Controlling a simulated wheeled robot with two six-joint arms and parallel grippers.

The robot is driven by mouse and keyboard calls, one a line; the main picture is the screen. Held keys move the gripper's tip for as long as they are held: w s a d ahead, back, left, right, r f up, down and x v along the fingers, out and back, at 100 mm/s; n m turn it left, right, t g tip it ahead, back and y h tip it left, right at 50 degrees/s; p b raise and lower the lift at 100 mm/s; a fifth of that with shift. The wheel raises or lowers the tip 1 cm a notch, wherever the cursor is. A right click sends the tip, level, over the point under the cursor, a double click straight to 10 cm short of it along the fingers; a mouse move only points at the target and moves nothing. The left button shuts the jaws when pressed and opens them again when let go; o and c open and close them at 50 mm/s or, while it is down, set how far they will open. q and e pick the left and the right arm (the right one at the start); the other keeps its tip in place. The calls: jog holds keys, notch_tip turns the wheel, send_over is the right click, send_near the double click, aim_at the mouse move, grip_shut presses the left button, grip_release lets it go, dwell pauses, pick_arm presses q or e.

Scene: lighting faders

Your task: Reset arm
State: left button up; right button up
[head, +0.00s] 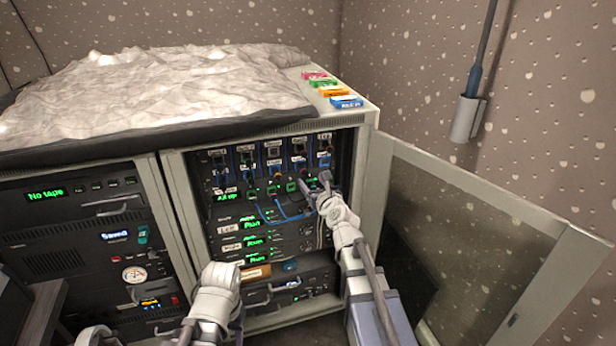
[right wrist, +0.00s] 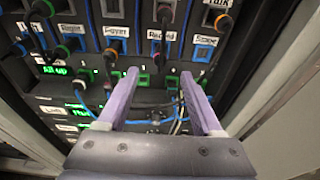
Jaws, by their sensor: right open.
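My right gripper (head: 315,182) is held in front of the rack's patch panel (head: 232,192), over its right part. In the right wrist view the two pale purple fingers of the gripper (right wrist: 160,74) are spread apart with nothing between them. Behind them are labelled blue-framed sockets with dark plugs, and a row of green-lit squares (right wrist: 148,82). Whether the fingertips touch the panel is unclear. My left arm (head: 215,290) reaches up at the bottom centre of the head view, but its fingers do not show.
A glass-panelled door (head: 470,250) stands open at the right of the rack. Blue cables (head: 285,212) hang below the sockets near my right gripper. A crumpled pale sheet (head: 180,85) and several coloured boxes (head: 347,101) lie on top. A left rack unit (head: 85,240) reads "No tape".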

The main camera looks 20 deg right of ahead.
jog(key=s+a+r+n+g+y+p, duration=0.1)
jog(key=s+a+n+g+y+p, duration=0.1)
jog(key=s+a+n+g+p, duration=0.55)
jog(key=s+a+r+n+y+p, duration=0.1)
jog(key=s+a+n+y+p, duration=0.3)
jog(key=a+n, duration=0.7)
jog(key=s+r+n+g+h+p, duration=0.2)
jog(key=s+n+g+h+p, duration=0.2)
jog(key=s+n+p, duration=0.3)
jog(key=s+r+n+g+h+p, duration=0.3)
jog(key=s+n+p, duration=0.4)
jog(key=s+n, duration=0.5)
jog(key=shift+s+d+r+n+g+h, duration=0.4)
jog(key=shift+d+n+g+h, duration=0.1)
jog(key=shift+n+g, duration=0.45)
jog(key=shift+a, duration=0.15)
